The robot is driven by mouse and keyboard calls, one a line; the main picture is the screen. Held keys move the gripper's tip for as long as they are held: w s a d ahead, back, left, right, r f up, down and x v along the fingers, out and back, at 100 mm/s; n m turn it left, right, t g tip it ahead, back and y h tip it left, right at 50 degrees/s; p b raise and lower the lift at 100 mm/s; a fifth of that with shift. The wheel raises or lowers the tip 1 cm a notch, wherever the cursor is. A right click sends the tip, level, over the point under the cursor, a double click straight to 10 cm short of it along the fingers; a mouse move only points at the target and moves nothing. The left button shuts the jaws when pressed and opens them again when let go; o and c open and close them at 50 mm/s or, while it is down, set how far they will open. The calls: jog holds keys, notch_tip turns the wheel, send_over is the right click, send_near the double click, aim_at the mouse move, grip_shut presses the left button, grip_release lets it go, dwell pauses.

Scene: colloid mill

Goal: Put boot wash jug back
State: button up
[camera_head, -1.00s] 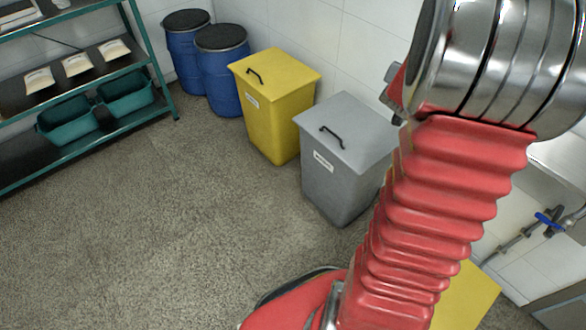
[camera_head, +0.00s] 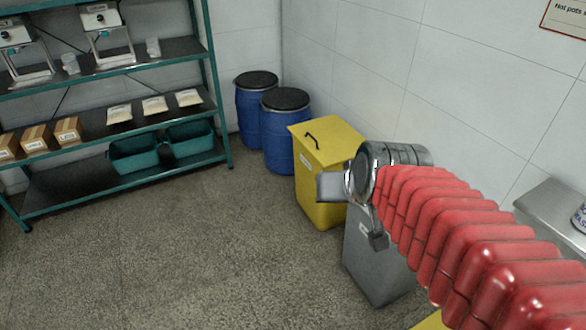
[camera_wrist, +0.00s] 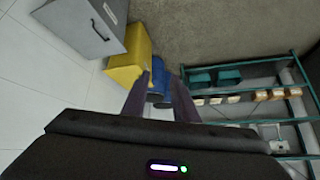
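My gripper (camera_head: 350,213) is held out in front of the grey and yellow bins in the head view, with its two fingers apart. In the wrist view my gripper (camera_wrist: 160,92) shows a gap between its fingers, with nothing held in it.
A yellow bin (camera_head: 322,150) and a grey bin (camera_head: 372,262) stand along the wall, partly behind my arm. Blue drums (camera_head: 286,130) stand in the corner. A green shelf rack (camera_head: 205,75) is at the left. The metal ledge (camera_head: 548,205) is at right. Open floor lies left.

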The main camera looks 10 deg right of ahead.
jog(key=s+a+f+n+g, duration=0.1)
jog(key=s+a, duration=0.4)
jog(key=s, duration=0.5)
jog(key=shift+s+a+f+n+g+y, duration=0.2)
jog(key=shift+n+g+y, duration=0.1)
jog(key=shift+n+g, duration=0.35)
